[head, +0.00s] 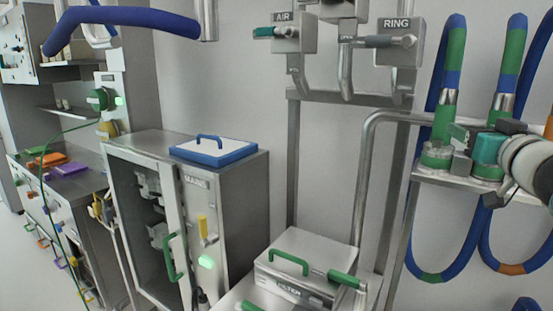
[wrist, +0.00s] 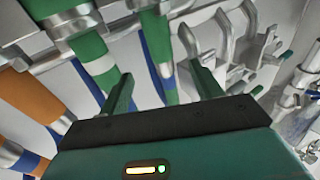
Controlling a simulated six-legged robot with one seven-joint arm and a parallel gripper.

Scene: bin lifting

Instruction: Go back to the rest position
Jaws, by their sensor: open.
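My gripper (head: 462,143) is at the right in the head view, with its teal body and my pale arm behind it. It is in front of a small metal shelf (head: 455,183) that carries the ends of blue and green hoses (head: 449,58). In the wrist view my gripper (wrist: 160,70) has its two green fingers spread apart. A green and blue hose (wrist: 156,45) shows beyond the gap between them. I see nothing held. How far the fingertips are from the hoses is hard to tell.
A steel cabinet (head: 232,215) with a blue-rimmed lid (head: 213,151) stands left of centre. A box with a green handle (head: 310,255) stands at lower centre, beside a bent metal pipe (head: 364,170). AIR and RING valves (head: 398,42) hang above.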

